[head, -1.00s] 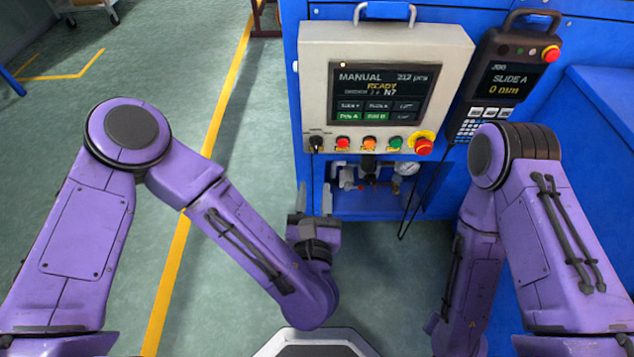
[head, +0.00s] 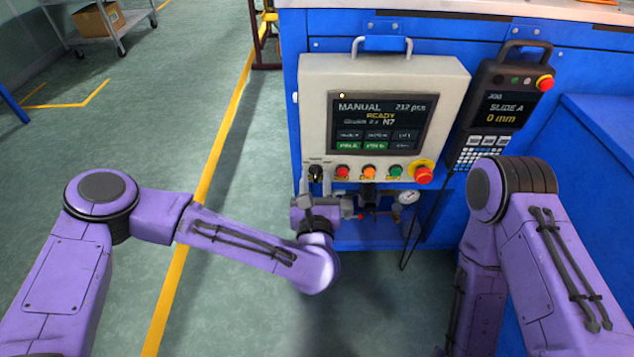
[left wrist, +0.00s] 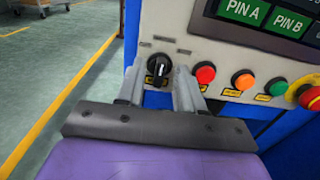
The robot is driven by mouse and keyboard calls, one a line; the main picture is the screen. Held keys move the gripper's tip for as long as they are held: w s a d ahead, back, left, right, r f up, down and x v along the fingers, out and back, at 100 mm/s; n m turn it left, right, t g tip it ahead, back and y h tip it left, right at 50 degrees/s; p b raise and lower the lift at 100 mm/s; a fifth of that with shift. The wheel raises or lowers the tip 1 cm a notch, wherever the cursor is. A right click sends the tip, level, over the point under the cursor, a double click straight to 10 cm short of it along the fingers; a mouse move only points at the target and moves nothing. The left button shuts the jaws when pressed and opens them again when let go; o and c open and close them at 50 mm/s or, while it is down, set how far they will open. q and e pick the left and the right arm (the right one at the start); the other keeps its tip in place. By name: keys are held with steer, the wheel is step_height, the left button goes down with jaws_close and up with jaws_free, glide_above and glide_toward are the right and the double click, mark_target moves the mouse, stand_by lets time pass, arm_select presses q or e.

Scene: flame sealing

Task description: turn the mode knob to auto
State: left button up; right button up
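The mode knob (head: 316,172) is a small black rotary knob at the lower left of the beige control panel (head: 455,85). In the left wrist view the knob (left wrist: 159,66) shows a light pointer mark, and the screen in the head view reads MANUAL. My left gripper (head: 316,190) is just below the knob, pointing up at it. In the left wrist view my left gripper (left wrist: 157,88) is open, with one finger on each side of the knob's lower part; I cannot tell whether they touch it. My right gripper is not in view.
Red, orange and green buttons (head: 369,172) and a red emergency stop (head: 423,174) sit right of the knob. A teach pendant (head: 500,100) hangs at the right with a cable. A gauge (head: 409,196) and fittings are below the panel.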

arm_select(q)
jaws_close()
steer(key=shift+r+m, duration=0.1)
steer(key=shift+m, duration=0.2)
steer(key=m+p, duration=0.2)
steer(key=m, duration=0.2)
steer(key=shift+d, duration=0.1)
steer(key=shift+m+p, duration=0.7)
steer(key=shift+m, duration=1.4)
steer(key=shift+f, duration=0.2)
jaws_free()
steer(key=s, duration=1)
steer(key=shift+s, duration=0.3)
